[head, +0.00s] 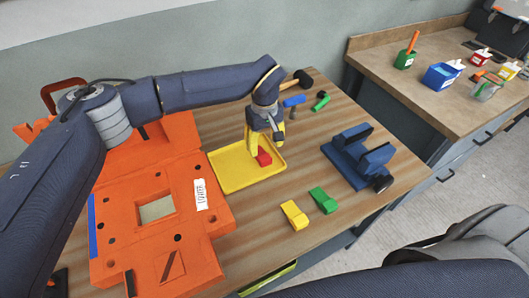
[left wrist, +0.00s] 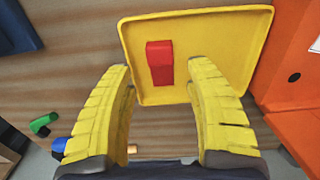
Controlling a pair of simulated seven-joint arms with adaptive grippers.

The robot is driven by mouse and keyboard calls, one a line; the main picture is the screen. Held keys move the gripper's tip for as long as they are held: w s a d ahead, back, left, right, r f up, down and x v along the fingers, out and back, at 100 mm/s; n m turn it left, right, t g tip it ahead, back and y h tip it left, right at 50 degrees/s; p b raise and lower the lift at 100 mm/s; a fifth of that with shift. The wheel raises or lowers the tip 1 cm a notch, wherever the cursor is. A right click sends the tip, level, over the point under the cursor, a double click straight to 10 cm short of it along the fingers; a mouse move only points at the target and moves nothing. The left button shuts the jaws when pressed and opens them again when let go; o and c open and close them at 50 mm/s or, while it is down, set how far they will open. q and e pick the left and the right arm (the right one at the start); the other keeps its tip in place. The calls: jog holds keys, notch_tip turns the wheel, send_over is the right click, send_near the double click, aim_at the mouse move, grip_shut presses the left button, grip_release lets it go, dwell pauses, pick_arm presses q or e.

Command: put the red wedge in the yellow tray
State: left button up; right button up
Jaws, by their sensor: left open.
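The red wedge (head: 264,157) is in the yellow tray (head: 232,184), near its right side in the head view. In the left wrist view the red wedge (left wrist: 160,62) rests on the floor of the yellow tray (left wrist: 215,22), inside the rim. My left gripper (head: 265,146) is over the tray, right at the wedge. Its two yellow fingers are open, one on each side of the wedge in the left wrist view, with visible gaps between them and it. My right gripper is not in view.
An orange mould (head: 120,215) lies left of the tray. A yellow block (head: 294,215) and a green block (head: 323,200) lie in front, with a blue fixture (head: 358,155) at right. A mallet (head: 298,80) lies behind. The wood between tray and fixture is clear.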

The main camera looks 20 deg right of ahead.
aim_at(264, 157)
pick_arm(q)
jog(key=shift+r, duration=2.8)
